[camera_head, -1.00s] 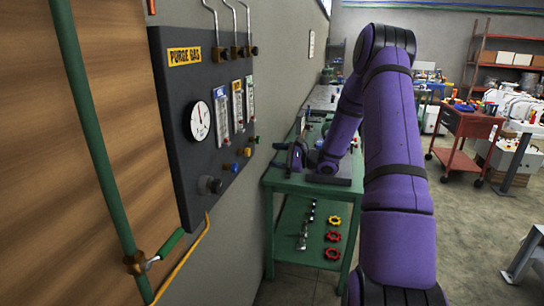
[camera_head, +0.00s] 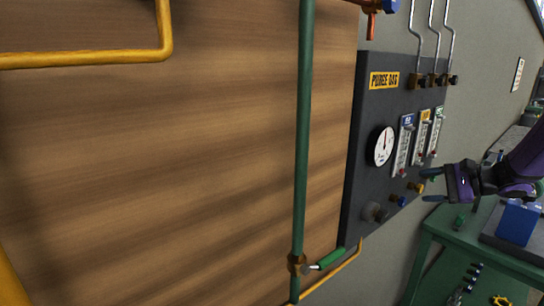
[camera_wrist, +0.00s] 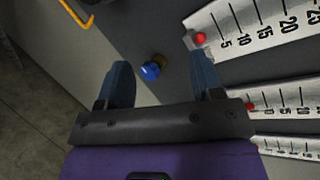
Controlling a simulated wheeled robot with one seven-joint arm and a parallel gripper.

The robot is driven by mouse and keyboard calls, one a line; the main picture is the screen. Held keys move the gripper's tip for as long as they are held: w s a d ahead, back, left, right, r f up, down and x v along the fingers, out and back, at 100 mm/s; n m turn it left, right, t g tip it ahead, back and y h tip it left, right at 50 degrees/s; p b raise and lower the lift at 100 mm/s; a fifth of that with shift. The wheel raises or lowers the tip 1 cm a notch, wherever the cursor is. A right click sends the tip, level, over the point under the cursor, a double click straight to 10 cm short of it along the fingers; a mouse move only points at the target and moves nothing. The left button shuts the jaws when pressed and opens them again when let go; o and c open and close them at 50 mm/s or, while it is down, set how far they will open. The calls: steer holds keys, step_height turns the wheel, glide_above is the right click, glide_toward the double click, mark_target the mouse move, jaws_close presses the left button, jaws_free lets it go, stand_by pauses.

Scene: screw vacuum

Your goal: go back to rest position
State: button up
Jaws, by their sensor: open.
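My gripper (camera_head: 434,188) is purple with two dark blue fingers. In the head view it is at the right, pointing left across the dark purge gas panel (camera_head: 365,150), near its lower right part. In the wrist view its fingers (camera_wrist: 161,65) are spread apart with nothing held between them. A blue knob (camera_wrist: 151,69) shows in the gap between the fingers, apart from both. It also shows on the panel in the head view (camera_head: 402,201). Most of my arm is out of the picture on the right.
White flow scales (camera_wrist: 255,25) and a round gauge (camera_head: 381,146) are on the panel. A green pipe (camera_head: 303,130) with a green-handled valve (camera_head: 328,259) stands left of it. A green workbench (camera_head: 460,237) with a blue object (camera_head: 518,222) is below right.

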steer(key=s+a+r+n+g+h, duration=0.2)
steer(key=s+a+r+n+g, duration=0.15)
steer(key=s+a, duration=0.3)
steer(key=s+a+r+n+g+h, duration=0.25)
steer(key=s+a+r+n, duration=0.2)
steer(key=s, duration=0.35)
steer(key=s+r+n+t+h, duration=0.2)
steer(key=s+h, duration=0.2)
steer(key=s, duration=0.4)
steer(key=s+r+n+t+h, duration=0.1)
steer(key=s+n+t+h, duration=0.1)
steer(key=s, duration=0.7)
steer(key=shift+a+r+n+h, duration=0.2)
steer(key=shift+r+n+h, duration=0.25)
steer(key=shift+h, duration=0.4)
